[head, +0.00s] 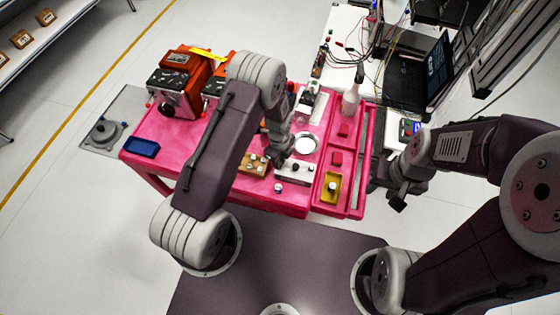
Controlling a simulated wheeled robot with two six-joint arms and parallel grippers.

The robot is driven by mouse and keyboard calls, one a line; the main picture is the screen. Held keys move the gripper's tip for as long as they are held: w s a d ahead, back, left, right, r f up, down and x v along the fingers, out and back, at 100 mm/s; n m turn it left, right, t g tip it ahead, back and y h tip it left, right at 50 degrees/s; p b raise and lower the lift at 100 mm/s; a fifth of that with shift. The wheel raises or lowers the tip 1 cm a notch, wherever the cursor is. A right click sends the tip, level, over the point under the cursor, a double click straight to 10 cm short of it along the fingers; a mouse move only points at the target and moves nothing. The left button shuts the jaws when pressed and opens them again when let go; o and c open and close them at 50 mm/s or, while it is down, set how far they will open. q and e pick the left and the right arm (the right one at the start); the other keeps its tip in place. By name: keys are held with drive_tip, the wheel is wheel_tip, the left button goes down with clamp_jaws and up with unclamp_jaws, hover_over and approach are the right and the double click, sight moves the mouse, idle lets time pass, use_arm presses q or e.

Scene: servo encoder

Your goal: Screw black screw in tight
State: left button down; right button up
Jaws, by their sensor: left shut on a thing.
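My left gripper (281,160) points down over the pink table, at the left end of a small white block (297,178) with dark round parts on top. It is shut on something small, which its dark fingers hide. I cannot tell whether that is the black screw, or whether it touches the block. A brown block (249,167) with several small light pieces sits just left of the gripper. My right gripper (397,203) hangs off the table's right side, away from the blocks. Its fingers are too small and dark to show whether they are open.
The pink table (215,163) also holds a yellow tray (327,197), a white round dish (306,145), a blue tray (142,148), orange machines (188,68) and a white bottle (350,101). A laptop (411,79) and wires are behind. The table's front left is clear.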

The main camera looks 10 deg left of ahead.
use_arm(q)
drive_tip(key=shift+f+b, duration=0.8)
drive_tip(key=shift+f, duration=0.15)
drive_tip(key=c, duration=1.6)
unclamp_jaws()
drive_tip(key=shift+o, duration=0.2)
